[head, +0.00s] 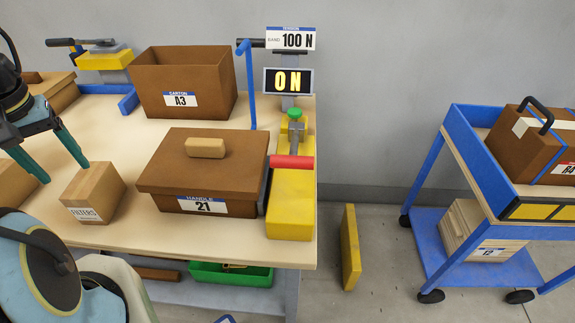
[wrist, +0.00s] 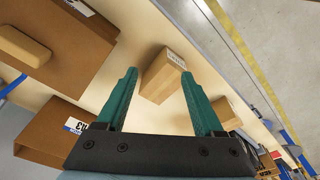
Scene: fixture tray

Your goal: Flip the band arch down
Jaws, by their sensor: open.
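The blue band arch (head: 250,88) stands upright at the back right of the table in the head view, beside the A3 carton. My gripper (head: 65,173) is at the left, open and empty, above and beside the small filters box (head: 97,190). In the wrist view the open fingers (wrist: 158,74) frame that box from above.
The A3 carton (head: 186,80) stands behind the lidded box. A blue cart (head: 462,160) stands apart at the right.

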